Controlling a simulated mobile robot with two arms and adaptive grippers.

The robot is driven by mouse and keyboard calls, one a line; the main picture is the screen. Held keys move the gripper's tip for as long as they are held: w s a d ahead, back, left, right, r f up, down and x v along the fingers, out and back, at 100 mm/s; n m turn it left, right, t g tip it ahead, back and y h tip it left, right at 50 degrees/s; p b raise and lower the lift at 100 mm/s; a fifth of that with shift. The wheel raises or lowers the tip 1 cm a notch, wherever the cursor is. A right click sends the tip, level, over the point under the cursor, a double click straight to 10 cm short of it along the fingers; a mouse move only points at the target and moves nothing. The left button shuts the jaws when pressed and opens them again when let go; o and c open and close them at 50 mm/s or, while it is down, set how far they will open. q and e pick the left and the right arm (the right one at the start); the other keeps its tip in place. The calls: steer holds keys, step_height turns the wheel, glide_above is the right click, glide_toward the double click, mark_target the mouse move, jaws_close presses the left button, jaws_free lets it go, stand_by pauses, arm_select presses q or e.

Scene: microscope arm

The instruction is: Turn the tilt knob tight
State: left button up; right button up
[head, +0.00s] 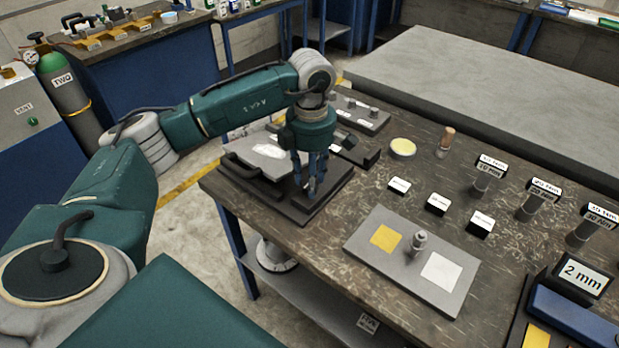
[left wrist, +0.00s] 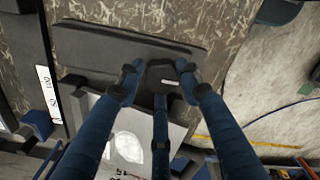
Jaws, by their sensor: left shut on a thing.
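A dark device with a grey tilted plate (head: 262,157) and a black base (head: 326,199) stands at the table's near left corner. My left gripper (head: 311,188) points down over the base, its blue fingers close together. In the left wrist view the fingertips of this gripper (left wrist: 158,76) are closed around a small dark knob (left wrist: 168,73) with a pale mark on its top. I take this as the tilt knob. In the head view the fingers hide the knob. My right gripper is not in view.
A grey board (head: 378,270) with a yellow and a white square lies to the right. Several labelled blocks, a yellow disc (head: 403,147) and a wooden-topped peg (head: 445,139) stand farther off. A green gas cylinder (head: 66,97) stands at the left.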

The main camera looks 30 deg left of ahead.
arm_select(q)
steer(key=o, duration=1.1)
steer(key=shift+w+d+r, duration=0.2)
steer(key=shift+w+d, duration=0.05)
steer(key=shift+c, duration=0.2)
steer(key=shift+o, duration=0.3)
steer(key=shift+d, duration=0.15)
steer(key=shift+f, duration=0.1)
steer(key=shift+a+r, duration=0.2)
steer(key=shift+r, duration=0.15)
step_height(320, 180, up, 11)
steer(key=shift+d+r, duration=0.2)
